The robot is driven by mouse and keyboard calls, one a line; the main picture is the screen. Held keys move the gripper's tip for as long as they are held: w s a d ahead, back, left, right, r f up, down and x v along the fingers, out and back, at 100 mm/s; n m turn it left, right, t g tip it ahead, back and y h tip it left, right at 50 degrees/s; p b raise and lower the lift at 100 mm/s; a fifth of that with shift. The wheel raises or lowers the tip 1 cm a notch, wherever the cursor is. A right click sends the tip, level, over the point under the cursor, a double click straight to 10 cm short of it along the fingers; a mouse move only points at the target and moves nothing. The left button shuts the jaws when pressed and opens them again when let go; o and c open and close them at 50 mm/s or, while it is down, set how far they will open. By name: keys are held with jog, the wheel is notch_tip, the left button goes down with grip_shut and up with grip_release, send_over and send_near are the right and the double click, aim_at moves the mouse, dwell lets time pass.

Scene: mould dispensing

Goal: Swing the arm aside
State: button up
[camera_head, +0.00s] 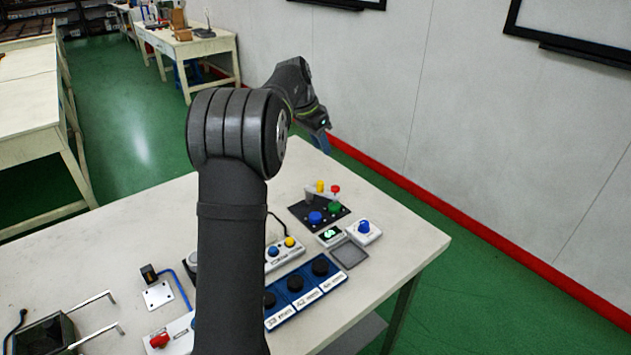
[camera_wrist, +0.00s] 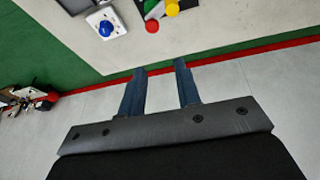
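My arm rises from the bottom centre of the head view and bends to the right. My gripper (camera_head: 322,138) is held above the far right part of the white table (camera_head: 415,236). In the wrist view, the two dark blue fingers of my gripper (camera_wrist: 160,70) stand apart with nothing between them. Past the fingertips are the table edge, the red floor stripe and the grey wall.
A black panel with coloured knobs (camera_head: 320,212), a white box with a blue knob (camera_head: 364,231) and a blue three-knob station (camera_head: 305,287) stand on the table. A black-framed box (camera_head: 45,337) is at the front left. The wall (camera_head: 450,110) is behind the gripper.

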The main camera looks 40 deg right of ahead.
jog(key=a+f+n+t+h, duration=0.3)
jog(key=a+h, duration=0.2)
jog(key=a, duration=0.4)
send_near(319, 183)
jog(key=x, duration=1)
jog(key=shift+w+d+f, duration=0.1)
jog(key=shift+d+f, duration=0.05)
jog(key=shift+d, duration=0.15)
jog(key=shift+c, duration=0.4)
grip_shut()
